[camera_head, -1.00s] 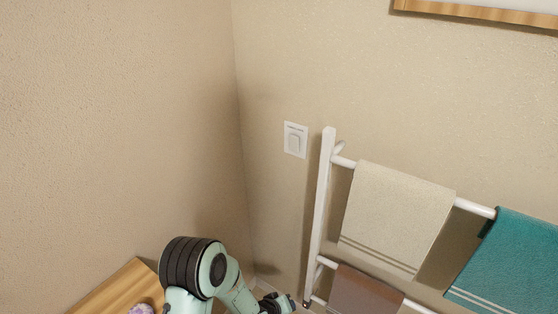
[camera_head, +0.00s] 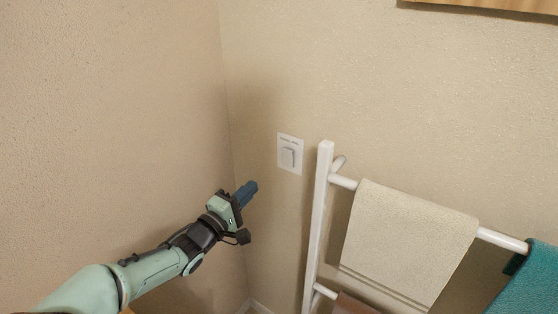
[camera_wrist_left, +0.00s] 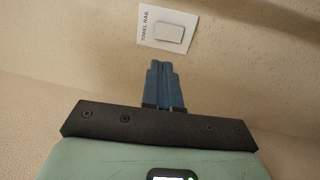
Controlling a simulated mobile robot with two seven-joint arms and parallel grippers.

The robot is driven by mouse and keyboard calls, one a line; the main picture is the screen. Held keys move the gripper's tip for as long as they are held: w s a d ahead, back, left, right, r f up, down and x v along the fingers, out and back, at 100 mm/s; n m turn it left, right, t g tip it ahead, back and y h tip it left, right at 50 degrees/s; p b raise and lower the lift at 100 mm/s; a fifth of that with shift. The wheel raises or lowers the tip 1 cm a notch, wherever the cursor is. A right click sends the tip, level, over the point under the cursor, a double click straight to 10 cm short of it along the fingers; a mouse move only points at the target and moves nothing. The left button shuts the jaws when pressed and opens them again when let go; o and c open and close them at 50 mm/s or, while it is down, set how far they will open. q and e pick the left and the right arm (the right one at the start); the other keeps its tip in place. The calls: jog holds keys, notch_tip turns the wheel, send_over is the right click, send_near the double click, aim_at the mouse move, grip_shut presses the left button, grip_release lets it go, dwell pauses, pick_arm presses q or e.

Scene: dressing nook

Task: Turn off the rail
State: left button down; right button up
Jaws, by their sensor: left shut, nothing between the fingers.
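A white wall switch (camera_head: 289,154) with a single rocker is on the wall just left of the towel rail. In the left wrist view the switch plate (camera_wrist_left: 167,30) carries the words "TOWEL RAIL" and lies beyond the fingertips. My left gripper (camera_head: 252,187) has blue fingers, shut and empty, to the left of the switch and a little lower, apart from it. The fingers also show in the left wrist view (camera_wrist_left: 161,68), pointing toward the plate. The white towel rail (camera_head: 320,220) stands to the right of the switch. My right gripper is not in view.
A cream towel (camera_head: 408,240) and a teal towel (camera_head: 528,285) hang on the rail, with a brown towel (camera_head: 352,304) lower down. The rail's upright is close to the switch's right side. The wall corner is left of the switch. A wooden frame (camera_head: 490,8) is above.

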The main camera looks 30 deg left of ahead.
aim_at(286, 154)
pick_arm(q)
jog(key=w, duration=0.4)
jog(key=w+r+p, duration=0.1)
jog(key=w, duration=0.4)
jog(key=w+d+p, duration=0.1)
jog(key=w, duration=0.4)
jog(key=shift+r, duration=0.3)
jog(key=p, duration=0.2)
jog(key=r+p, duration=0.1)
jog(key=p, duration=0.1)
jog(key=shift+w+g, duration=0.25)
jog(key=shift+g, duration=0.15)
jog(key=shift+f+b, duration=0.4)
jog(key=shift+b, duration=0.1)
jog(key=shift+s+d, duration=0.1)
